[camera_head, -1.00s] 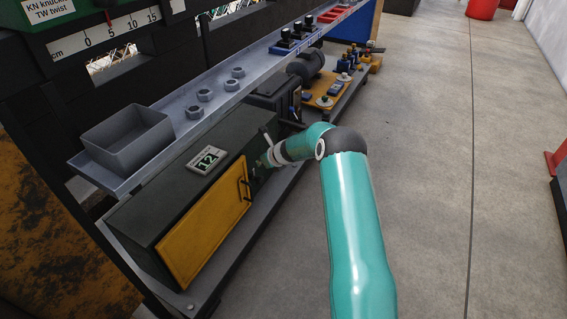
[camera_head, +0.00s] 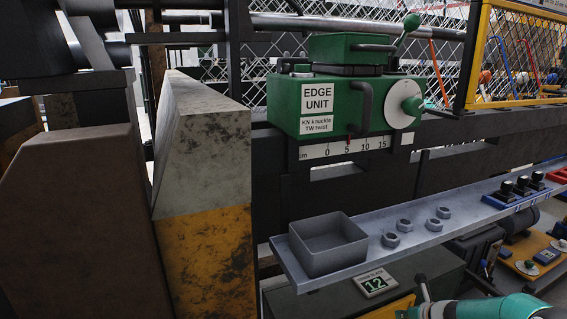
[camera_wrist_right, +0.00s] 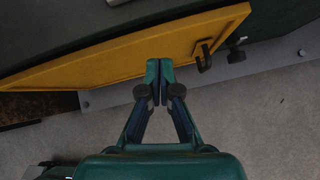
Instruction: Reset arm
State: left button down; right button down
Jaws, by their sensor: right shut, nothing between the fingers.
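My right gripper (camera_wrist_right: 160,80) is shut and empty in the right wrist view. Its fingertips are together in front of the yellow door (camera_wrist_right: 130,58), just left of the door's dark handle (camera_wrist_right: 203,57); I cannot tell whether they touch the door. In the head view my teal right arm (camera_head: 495,307) shows only at the bottom right edge, by the dark cabinet (camera_head: 325,300). Most of the arm is cut off there. My left gripper is not in view.
A grey shelf (camera_head: 465,218) above the cabinet carries an open grey bin (camera_head: 327,246) and several nuts (camera_head: 404,225). The green edge unit (camera_head: 345,100) stands behind. A display reading 12 (camera_head: 376,284) sits on the cabinet. Bare floor (camera_wrist_right: 260,115) shows in the wrist view.

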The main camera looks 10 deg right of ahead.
jog(key=s+a+f+m+g+y, duration=0.1)
jog(key=s+a+f+m+y, duration=0.15)
jog(key=a, duration=0.75)
jog(key=s+a+f+m+g+y, duration=0.1)
jog(key=s+a+f+m+g, duration=0.2)
jog(key=a, duration=0.7)
jog(key=s+a+f+m+y, duration=0.25)
jog(key=a+f+m, duration=0.2)
jog(key=a, duration=0.55)
jog(key=s+a+f+m+g+h, duration=0.1)
jog(key=s+a+f+m+g, duration=0.15)
jog(key=s+m, duration=0.95)
jog(key=s+a+f+m+g+h, duration=0.25)
jog(key=s+m, duration=0.65)
jog(key=m, duration=0.5)
notch_tip(320, 180, up, 31)
jog(key=m+t+p, duration=0.1)
jog(key=p, duration=2.9)
jog(key=shift+a+f+y, duration=0.15)
jog(key=shift+a+y, duration=0.05)
jog(key=shift+y, duration=0.25)
jog(key=shift+s, duration=0.15)
